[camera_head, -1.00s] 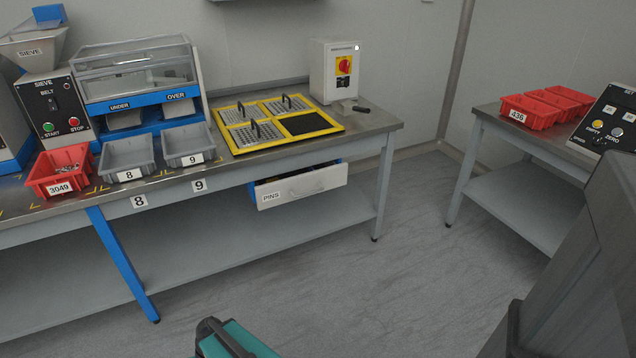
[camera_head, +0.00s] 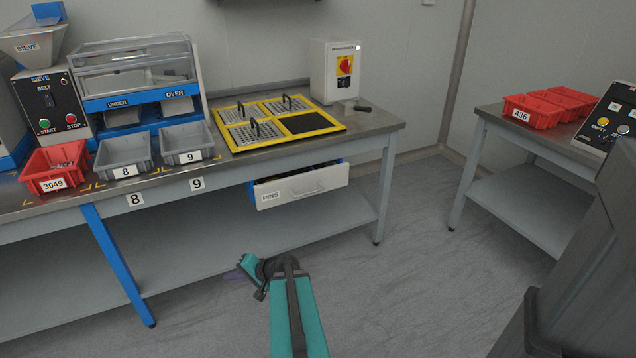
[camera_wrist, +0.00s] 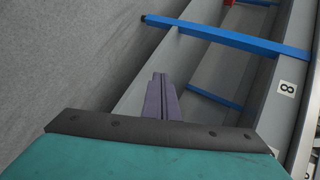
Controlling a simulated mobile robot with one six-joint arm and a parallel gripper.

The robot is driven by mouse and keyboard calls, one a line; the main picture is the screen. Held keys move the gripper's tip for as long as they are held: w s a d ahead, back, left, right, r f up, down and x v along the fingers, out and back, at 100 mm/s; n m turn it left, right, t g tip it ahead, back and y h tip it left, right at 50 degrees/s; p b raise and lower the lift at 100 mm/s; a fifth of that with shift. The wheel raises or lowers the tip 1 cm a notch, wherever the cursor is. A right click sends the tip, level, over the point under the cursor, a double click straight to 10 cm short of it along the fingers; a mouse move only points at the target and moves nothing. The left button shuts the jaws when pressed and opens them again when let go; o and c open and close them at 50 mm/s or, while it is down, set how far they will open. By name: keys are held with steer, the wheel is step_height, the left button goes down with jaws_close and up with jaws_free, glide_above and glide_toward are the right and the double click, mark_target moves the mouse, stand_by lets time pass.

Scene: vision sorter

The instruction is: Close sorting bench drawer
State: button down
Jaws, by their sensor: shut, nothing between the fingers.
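The sorting bench drawer (camera_head: 322,185), with a white front, a bar handle and a "PINS" label, hangs under the bench and is pulled partly open. Dark contents show at its top edge. The sorting bench (camera_head: 362,128) has a grey metal top. My gripper (camera_head: 236,275) is low in front of the bench, below and to the left of the drawer, apart from it. In the wrist view my gripper (camera_wrist: 160,80) shows purple fingers together and empty, with the bench's lower parts beyond. The drawer is not visible in the wrist view.
A lower shelf (camera_head: 230,240) runs under the bench, with a blue leg (camera_head: 118,265) at left. Grey bins (camera_head: 124,158) and a red bin (camera_head: 45,180) stand on the bench. Another table (camera_head: 530,170) with red bins is at right. The floor between is clear.

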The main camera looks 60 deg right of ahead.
mark_target(314, 173)
steer(key=s+d+r+m+t+h+b, duration=0.1)
steer(key=s+d+r+m+t+h, duration=0.25)
steer(key=d, duration=0.55)
steer(key=s+d+r+m+g+h+b, duration=0.1)
steer(key=s+d+r+h, duration=0.1)
steer(key=s+d+r, duration=0.35)
steer(key=s+d+r+m+h+b, duration=0.1)
steer(key=s+d+r+m+h, duration=0.1)
steer(key=s+d+r, duration=0.3)
steer(key=s+d+r+m+h, duration=0.3)
steer(key=s+d, duration=0.5)
steer(key=d, duration=0.3)
step_height(314, 173, up, 3)
steer(key=shift+s+d+f+t+h+b, duration=0.2)
steer(key=shift+s+d+t+h+b, duration=0.2)
steer(key=shift+h, duration=0.45)
steer(key=shift+w, duration=0.2)
steer(key=shift+b+x, duration=1.15)
steer(key=shift+x, duration=5.75)
